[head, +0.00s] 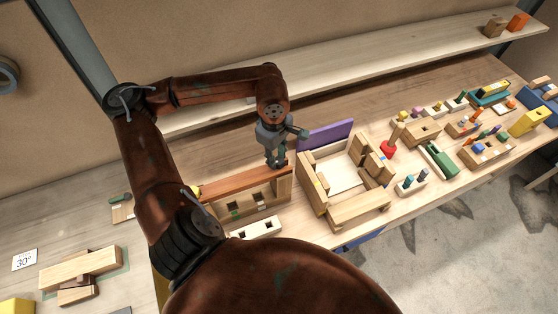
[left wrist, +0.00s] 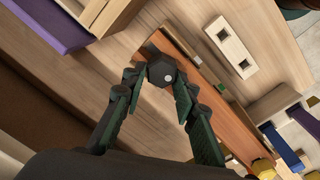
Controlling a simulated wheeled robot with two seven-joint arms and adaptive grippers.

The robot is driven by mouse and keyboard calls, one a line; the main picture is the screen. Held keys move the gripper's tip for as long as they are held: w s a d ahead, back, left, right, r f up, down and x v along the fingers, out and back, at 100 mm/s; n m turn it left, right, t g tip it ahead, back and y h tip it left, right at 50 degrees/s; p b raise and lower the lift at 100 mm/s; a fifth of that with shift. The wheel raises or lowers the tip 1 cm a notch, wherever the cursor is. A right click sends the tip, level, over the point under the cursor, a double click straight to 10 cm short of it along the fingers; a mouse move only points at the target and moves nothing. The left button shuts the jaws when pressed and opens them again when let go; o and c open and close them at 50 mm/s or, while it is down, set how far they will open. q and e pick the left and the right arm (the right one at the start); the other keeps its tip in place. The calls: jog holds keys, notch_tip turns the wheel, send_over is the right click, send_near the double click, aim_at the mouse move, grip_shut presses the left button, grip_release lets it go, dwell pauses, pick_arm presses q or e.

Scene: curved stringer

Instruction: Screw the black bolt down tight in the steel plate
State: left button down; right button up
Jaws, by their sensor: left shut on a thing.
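My left gripper (head: 277,163) points down at the right end of a long reddish-brown board (head: 235,182) that lies on a wooden frame. In the left wrist view, the left gripper (left wrist: 160,85) has its two green-lined fingers around the black hexagonal bolt head (left wrist: 161,71), which has a small pale dot on top. The bolt stands over the end of the reddish-brown board (left wrist: 222,108). Its shank and seat are hidden under the head, so how deep it sits cannot be told. I cannot make out a steel-coloured plate. My right gripper is not in view.
A wooden box (head: 310,182) with a purple panel (head: 325,136) stands just right of the gripper. A pale block with dark holes (head: 257,229) lies in front of the frame. Several small blocks and pegs fill the bench's right side. A long shelf (head: 385,62) runs behind.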

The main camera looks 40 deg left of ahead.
pick_arm(q)
jog(key=c, duration=1.5)
grip_release()
jog(key=shift+o, duration=0.2)
jog(key=shift+r, duration=0.1)
notch_tip(320, 180, up, 12)
jog(key=shift+s, duration=0.35)
jog(key=shift+d, duration=0.1)
